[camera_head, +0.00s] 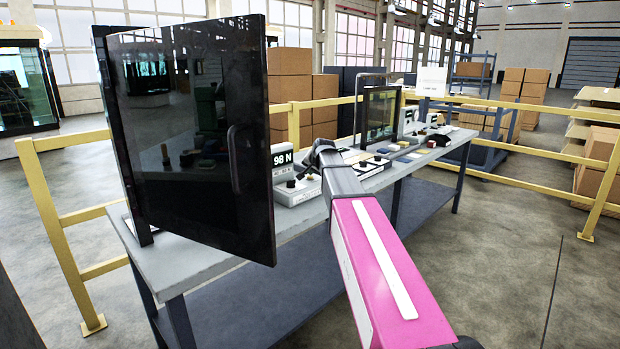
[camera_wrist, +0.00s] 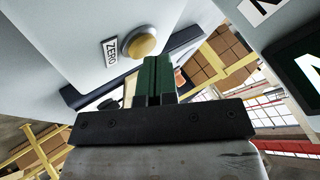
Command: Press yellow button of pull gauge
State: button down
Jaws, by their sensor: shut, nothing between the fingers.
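The pull gauge (camera_head: 283,158) stands on the bench in the head view, its display reading 98 N. In the wrist view its pale housing (camera_wrist: 65,35) fills the upper left. The round yellow button (camera_wrist: 141,43) sits on that face beside a ZERO label (camera_wrist: 110,51). My gripper (camera_wrist: 157,62) is shut and empty, its green fingers together. The fingertips are just below and right of the button in the wrist view; I cannot tell whether they touch it. In the head view my wrist hides the gripper's tips, and the button cannot be made out.
A black cabinet with a dark glass door (camera_head: 205,150) stands left of the gauge, the door open towards me. A second framed glass unit (camera_head: 378,115) and small devices stand farther right on the grey bench (camera_head: 215,255). Yellow railings (camera_head: 70,215) run behind the bench.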

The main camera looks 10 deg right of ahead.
jog(key=shift+f, duration=0.2)
jog(key=shift+r, duration=0.1)
dwell(0.5)
jog(key=shift+r, duration=0.85)
jog(key=shift+r, duration=2.5)
